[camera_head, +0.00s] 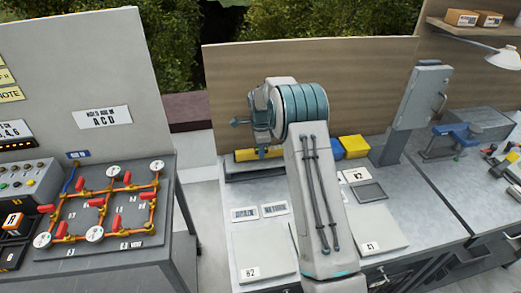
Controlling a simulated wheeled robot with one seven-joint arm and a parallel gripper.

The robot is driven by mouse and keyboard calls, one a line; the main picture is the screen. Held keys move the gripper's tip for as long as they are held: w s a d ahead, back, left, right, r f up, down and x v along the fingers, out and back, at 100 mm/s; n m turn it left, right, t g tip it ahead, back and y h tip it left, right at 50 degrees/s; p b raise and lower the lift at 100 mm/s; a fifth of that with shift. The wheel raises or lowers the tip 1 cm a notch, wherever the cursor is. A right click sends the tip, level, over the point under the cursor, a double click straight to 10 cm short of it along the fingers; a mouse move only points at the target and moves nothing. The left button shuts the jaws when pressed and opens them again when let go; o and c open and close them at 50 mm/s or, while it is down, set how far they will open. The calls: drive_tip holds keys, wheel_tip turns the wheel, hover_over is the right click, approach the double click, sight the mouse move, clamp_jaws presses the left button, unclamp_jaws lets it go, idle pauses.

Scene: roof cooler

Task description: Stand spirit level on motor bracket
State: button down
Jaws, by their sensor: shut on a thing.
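A long yellow bar, which looks like the spirit level (242,155), lies horizontally at the back of the grey bench, in front of the brown panel. My gripper (262,152) is at the bar from above, shut on it near its middle. My own wrist and forearm hide the right part of the bar and much of the gripper. A dark low strip or ledge (238,171) shows just below the bar; I cannot tell whether they touch. I cannot pick out the motor bracket with certainty.
Yellow (355,146) and blue (337,149) bins stand right of my arm. A grey upright cabinet (417,95) stands further right, near a blue vise (455,131). Pale plates (263,245) lie on the bench front.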

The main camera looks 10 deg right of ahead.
drive_tip(key=shift+f, duration=0.35)
drive_tip(key=c, duration=1.2)
unclamp_jaws()
drive_tip(key=shift+r+b, duration=0.1)
drive_tip(key=shift+b, duration=0.2)
wheel_tip(320, 180, up, 14)
drive_tip(key=b, duration=0.2)
drive_tip(key=shift+f, duration=0.2)
